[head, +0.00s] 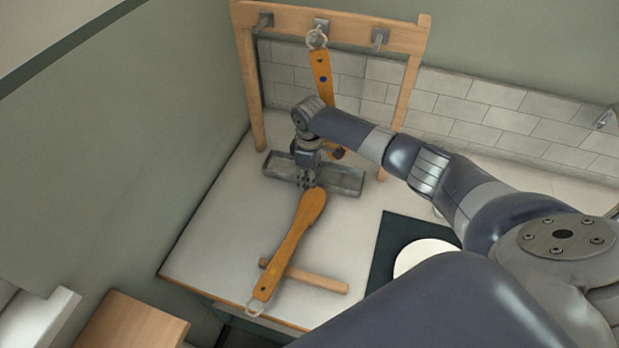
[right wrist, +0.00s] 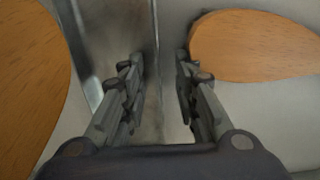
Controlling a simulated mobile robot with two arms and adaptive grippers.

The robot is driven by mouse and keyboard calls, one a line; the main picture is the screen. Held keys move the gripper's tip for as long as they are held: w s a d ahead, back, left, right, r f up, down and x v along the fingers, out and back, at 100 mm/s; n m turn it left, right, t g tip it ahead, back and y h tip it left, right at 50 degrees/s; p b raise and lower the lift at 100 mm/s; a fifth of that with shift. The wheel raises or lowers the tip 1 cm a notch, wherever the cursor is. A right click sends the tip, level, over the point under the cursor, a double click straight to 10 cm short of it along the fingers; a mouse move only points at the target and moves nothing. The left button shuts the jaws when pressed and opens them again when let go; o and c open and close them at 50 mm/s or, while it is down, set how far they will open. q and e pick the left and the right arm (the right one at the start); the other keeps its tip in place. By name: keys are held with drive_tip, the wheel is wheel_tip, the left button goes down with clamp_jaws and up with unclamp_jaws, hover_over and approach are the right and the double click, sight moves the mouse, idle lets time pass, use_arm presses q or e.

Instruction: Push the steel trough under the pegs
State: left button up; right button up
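The steel trough (head: 345,180) is a long, shallow grey tray on the table, in front of the wooden peg rack (head: 412,70). My right gripper (head: 306,182) points down at the trough's near side, left of its middle. In the right wrist view its fingers (right wrist: 160,75) are apart, with grey metal of the trough (right wrist: 103,45) between and beside them; I cannot tell whether they touch it. The three pegs, including the right peg (head: 380,37), are high on the rack. An orange wooden handle (head: 321,75) hangs by a ring from the middle peg. My left gripper is out of view.
Another orange wooden handle (head: 290,240) lies just in front of the trough, across a wooden stick (head: 315,281). A dark mat (head: 388,243) with a white disc (head: 424,254) is at right. A tiled wall (head: 480,120) closes the back.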

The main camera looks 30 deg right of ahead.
wheel_tip(320, 180, up, 12)
idle(0.6)
idle(0.5)
